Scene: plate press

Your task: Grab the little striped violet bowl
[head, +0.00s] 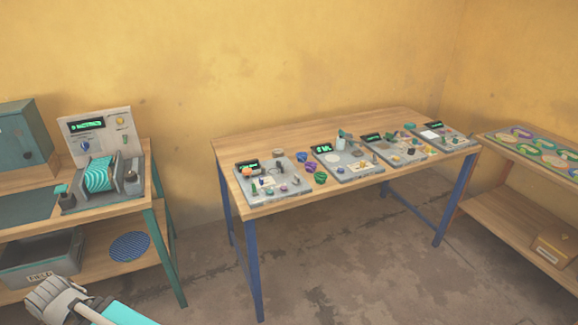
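Several small ribbed, bowl-like pieces lie in a row on the middle table in the head view. One is blue-violet (302,157), one is violet (313,167), and one is green (320,178). They are too small to tell which is the striped violet bowl. My gripper (45,297) is at the lower left, far from these pieces, in front of the left bench. Its fingers are too small and bunched to tell whether they are open, and I see nothing held in it.
The wooden table (235,145) with blue legs carries several grey device panels (345,165). At left, a bench (158,195) holds a machine with a teal striped roll (97,174); a bin (40,262) and blue disc (129,246) sit below. A shelf (490,205) stands right. Floor between is clear.

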